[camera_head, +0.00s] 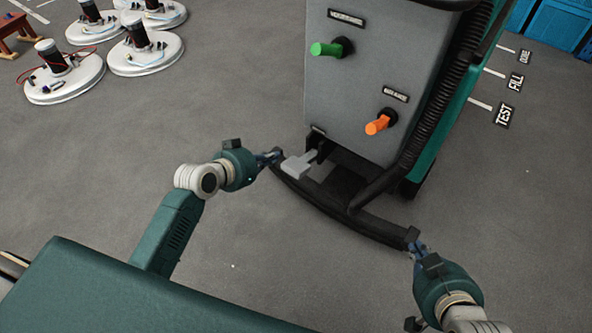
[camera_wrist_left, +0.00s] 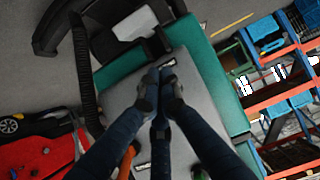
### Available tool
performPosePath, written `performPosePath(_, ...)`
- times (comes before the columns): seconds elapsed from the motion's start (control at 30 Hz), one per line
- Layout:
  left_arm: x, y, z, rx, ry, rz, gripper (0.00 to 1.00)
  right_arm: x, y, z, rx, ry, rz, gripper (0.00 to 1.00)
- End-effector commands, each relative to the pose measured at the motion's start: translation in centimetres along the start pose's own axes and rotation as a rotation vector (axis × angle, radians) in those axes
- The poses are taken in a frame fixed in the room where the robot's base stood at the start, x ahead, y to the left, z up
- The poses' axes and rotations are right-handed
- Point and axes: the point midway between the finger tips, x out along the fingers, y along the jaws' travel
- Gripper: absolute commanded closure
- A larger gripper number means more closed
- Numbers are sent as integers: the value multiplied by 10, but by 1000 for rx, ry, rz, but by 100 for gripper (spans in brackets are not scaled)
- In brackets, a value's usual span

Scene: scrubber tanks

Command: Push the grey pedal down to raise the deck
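The grey pedal (camera_head: 298,165) juts out low at the rear of the grey and teal scrubber machine (camera_head: 365,75). It also shows in the left wrist view (camera_wrist_left: 135,25), beyond the fingertips. My left gripper (camera_head: 270,157) is just left of the pedal in the head view, close to the end of the curved black squeegee bar (camera_head: 340,213). In the left wrist view its fingertips (camera_wrist_left: 160,88) are drawn close together with nothing visible between them. Whether it touches the pedal or bar I cannot tell. My right gripper (camera_head: 415,243) is at the bar's right end; its fingers are too small to read.
A green knob (camera_head: 326,49) and an orange knob (camera_head: 377,124) stick out of the machine's rear panel. A ribbed black hose (camera_head: 430,115) runs down its right side. Several round white floor units (camera_head: 65,80) stand at the back left.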

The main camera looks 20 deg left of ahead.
Motion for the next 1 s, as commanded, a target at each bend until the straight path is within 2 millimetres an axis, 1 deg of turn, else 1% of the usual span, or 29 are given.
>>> performPosePath(0.2, -1, 2, -6, 12, 17, 9, 100, -5, 0, -4, 0, 17, 1, 100)
performPosePath(0.47, 0, 2, -6, 11, 17, 8, 100, -5, 0, -4, 0, 18, 0, 100)
performPosePath(0.57, 2, 2, -6, 11, 17, 8, 100, -4, 0, -8, 0, 34, -1, 100)
performPosePath(0.67, 9, 2, -5, 10, 17, 8, 100, -2, -2, -19, -1, 82, -4, 100)
performPosePath(0.77, 18, 2, -5, 9, 18, 8, 100, -1, -4, -37, -2, 155, -8, 100)
performPosePath(1.0, 44, 2, -5, 9, 17, 8, 100, -7, -11, -89, -2, 374, -22, 100)
